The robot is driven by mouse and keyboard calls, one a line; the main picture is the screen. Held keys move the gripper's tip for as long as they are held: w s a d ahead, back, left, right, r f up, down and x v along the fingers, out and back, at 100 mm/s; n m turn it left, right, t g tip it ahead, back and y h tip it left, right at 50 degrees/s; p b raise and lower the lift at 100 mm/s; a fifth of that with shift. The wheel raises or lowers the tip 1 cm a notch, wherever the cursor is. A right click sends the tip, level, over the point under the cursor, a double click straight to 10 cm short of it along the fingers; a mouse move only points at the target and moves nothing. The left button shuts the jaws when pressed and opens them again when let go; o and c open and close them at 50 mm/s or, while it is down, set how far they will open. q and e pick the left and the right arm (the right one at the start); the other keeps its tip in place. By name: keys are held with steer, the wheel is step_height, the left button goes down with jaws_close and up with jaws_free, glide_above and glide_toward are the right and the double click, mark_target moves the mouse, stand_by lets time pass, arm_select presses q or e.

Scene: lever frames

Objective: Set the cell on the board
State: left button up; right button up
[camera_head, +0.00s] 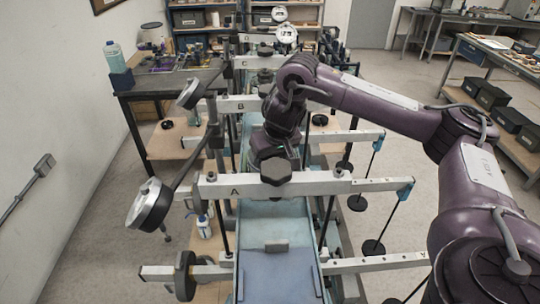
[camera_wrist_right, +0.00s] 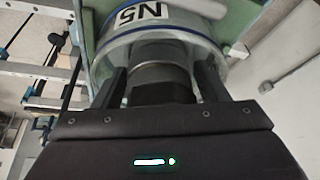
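The cell (camera_wrist_right: 150,30) shows in the right wrist view as a clear round body with a blue rim, a white "N5" label and a dark neck. My right gripper (camera_wrist_right: 160,85) has a finger on each side of that neck and appears shut on it. I cannot pick out the cell there. A blue-grey board (camera_head: 278,280) lies at the bottom centre, inside the frame. My left gripper is not in view.
Beam A (camera_head: 225,188) crosses in front, with a dark knob (camera_head: 277,171) at its middle and a round dial (camera_head: 149,205) at left. Beam B (camera_head: 235,105) stands behind. Hanging rods with black discs (camera_head: 373,247) are at right. A lower beam (camera_head: 375,263) crosses near the board.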

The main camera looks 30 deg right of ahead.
steer(key=shift+v, duration=0.9)
steer(key=v, duration=1)
steer(key=shift+r, duration=0.2)
steer(key=shift+a, duration=0.1)
